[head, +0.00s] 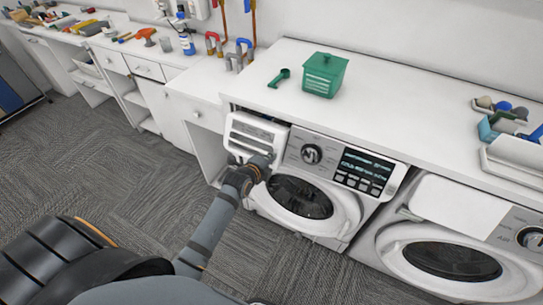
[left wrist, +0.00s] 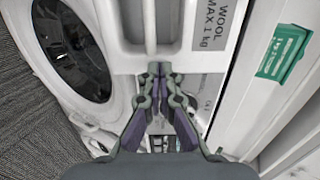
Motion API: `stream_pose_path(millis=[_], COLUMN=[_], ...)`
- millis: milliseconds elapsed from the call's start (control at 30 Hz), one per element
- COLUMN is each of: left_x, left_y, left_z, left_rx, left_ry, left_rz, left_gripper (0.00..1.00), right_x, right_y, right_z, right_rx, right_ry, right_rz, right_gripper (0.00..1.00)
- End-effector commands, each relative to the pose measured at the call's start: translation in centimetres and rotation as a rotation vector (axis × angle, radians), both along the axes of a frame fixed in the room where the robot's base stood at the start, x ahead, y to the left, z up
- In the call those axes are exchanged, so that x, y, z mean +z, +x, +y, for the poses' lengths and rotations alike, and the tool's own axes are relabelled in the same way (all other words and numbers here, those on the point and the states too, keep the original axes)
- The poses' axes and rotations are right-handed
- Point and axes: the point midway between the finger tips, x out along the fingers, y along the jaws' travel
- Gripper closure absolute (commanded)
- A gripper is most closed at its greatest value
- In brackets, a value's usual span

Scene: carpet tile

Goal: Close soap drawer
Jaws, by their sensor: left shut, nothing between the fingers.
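The soap drawer (head: 256,133) is white and sits at the upper left of the left washing machine (head: 338,222). It stands out from the grey control panel. In the left wrist view the drawer (left wrist: 165,60) fills the top middle, with a label reading "WOOL MAX 1 kg". My left gripper (head: 262,163) is at the drawer's lower right corner in the head view. In the left wrist view its fingertips (left wrist: 160,70) are shut together, empty, right at the drawer's edge. I cannot tell whether they touch it. My right gripper is not in view.
A green box (head: 323,76) and green scoop (head: 279,78) are on the white counter above. A second washing machine (head: 450,255) stands to the right, with a tray of items (head: 515,160) above it. The carpet on the left is clear.

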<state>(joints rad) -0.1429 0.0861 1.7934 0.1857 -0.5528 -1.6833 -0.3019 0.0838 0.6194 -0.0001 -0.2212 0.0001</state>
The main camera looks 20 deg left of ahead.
Motion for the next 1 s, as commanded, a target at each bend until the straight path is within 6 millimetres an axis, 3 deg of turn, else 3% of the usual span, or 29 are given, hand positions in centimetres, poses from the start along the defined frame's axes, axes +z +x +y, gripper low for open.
stream_pose_path(millis=[467,800,1000], left_x=[-0.5,-0.7,-0.5], left_y=[0.9,6.1,6.7], left_z=[-0.1,-0.5,-0.5], left_rx=[0.000,0.000,0.000], left_ry=[0.000,-0.001,-0.001], left_rz=[0.000,-0.002,0.000], left_gripper=[1.00,1.00,1.00], right_x=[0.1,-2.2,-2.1], right_y=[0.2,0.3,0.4], right_z=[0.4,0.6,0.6], right_rx=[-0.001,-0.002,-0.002], right_ry=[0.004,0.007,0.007], right_rz=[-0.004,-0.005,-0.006], right_gripper=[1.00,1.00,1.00])
